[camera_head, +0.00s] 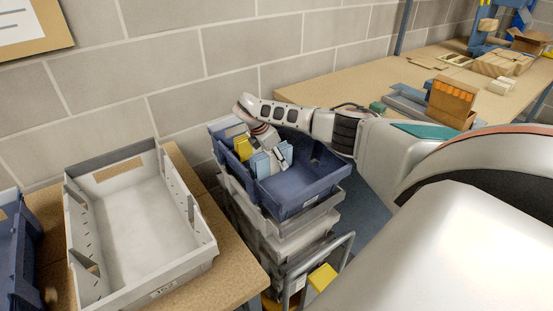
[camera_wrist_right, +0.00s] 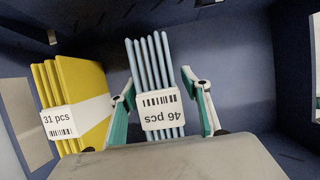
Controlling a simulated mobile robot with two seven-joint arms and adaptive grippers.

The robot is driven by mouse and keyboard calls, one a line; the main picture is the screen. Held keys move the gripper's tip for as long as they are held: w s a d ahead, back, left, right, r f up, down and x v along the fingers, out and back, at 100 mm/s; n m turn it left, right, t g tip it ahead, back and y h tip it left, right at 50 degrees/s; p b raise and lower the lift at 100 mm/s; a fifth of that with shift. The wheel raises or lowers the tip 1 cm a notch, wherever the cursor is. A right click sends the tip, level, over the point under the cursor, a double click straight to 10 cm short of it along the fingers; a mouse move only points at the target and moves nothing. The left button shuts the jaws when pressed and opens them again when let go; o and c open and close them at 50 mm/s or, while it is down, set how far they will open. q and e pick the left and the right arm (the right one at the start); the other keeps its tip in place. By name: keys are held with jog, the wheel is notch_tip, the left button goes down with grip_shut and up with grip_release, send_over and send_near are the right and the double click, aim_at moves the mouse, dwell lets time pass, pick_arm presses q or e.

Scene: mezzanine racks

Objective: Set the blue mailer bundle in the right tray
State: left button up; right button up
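The blue mailer bundle (camera_head: 261,164) stands in a dark blue tote on top of a stack of totes. In the right wrist view the bundle (camera_wrist_right: 150,65) is several thin light-blue mailers upright with a white band reading "46 pcs". My right gripper (camera_wrist_right: 160,85) is open, its two teal-padded fingers on either side of the bundle, with a visible gap on the right side. In the head view the right gripper (camera_head: 273,153) reaches down into the tote. The right tray (camera_head: 150,225), whitish grey and empty, lies on the wooden table at left. My left gripper is not in view.
A yellow mailer bundle (camera_wrist_right: 80,100) marked "31 pcs" stands left of the blue one inside the dark blue tote (camera_head: 310,208). A blue tray (camera_head: 10,250) is at the left edge. A wooden bench (camera_head: 310,82) with boxes runs behind.

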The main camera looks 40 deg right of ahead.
jog(key=shift+r, duration=0.1)
jog(key=v, duration=1.1)
jog(key=shift+a+r+p, duration=0.1)
jog(key=shift+r+p, duration=0.3)
